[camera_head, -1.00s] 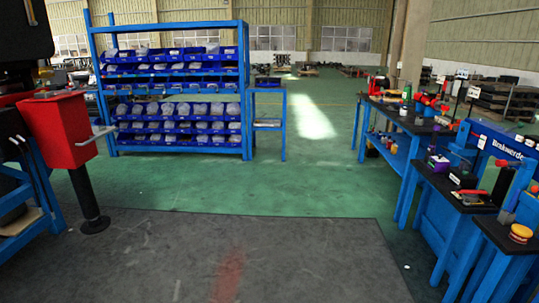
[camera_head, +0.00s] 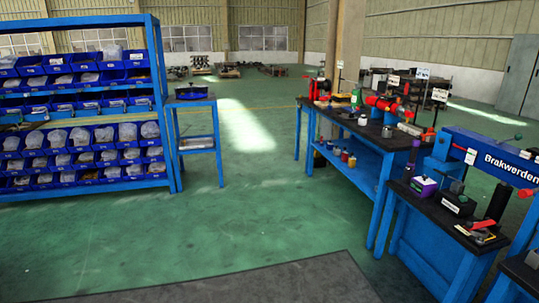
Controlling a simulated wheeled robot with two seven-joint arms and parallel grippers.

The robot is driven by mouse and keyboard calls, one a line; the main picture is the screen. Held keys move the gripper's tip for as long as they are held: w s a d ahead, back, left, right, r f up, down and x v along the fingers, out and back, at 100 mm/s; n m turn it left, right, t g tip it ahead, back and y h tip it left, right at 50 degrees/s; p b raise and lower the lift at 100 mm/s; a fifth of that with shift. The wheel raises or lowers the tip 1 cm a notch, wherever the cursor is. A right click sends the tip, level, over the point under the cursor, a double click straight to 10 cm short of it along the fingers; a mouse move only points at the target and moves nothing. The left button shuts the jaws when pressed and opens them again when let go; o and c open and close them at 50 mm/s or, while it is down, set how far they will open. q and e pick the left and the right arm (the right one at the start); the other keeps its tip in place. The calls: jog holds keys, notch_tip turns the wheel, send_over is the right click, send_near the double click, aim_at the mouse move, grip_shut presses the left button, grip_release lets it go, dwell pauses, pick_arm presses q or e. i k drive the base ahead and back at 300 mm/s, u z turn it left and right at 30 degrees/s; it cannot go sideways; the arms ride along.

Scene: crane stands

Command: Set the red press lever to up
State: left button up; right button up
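No red press lever can be told for certain at this distance. A small red upright device (camera_head: 317,88) stands at the back left end of the far workbench. A red horizontal cylinder-shaped tool (camera_head: 385,104) is on the same bench. A red handle (camera_head: 480,223) lies on the near workbench at the right. A blue machine (camera_head: 480,152) lettered "Brakwerden" stands behind it and is cut off by the right edge. Whether any of these has a lever up or down is too small to tell. Neither of my grippers is in view.
A blue bin rack (camera_head: 160,110) fills the left, with a small blue side table (camera_head: 191,98) beside it. The far workbench (camera_head: 345,122) and near workbench (camera_head: 425,205) line the right. Green floor (camera_head: 240,230) between them is clear, with a dark mat (camera_head: 290,285) in front.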

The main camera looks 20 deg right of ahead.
aim_at(469, 226)
jog(key=z, duration=0.9)
jog(key=i, duration=1.05)
jog(key=z, duration=1.25)
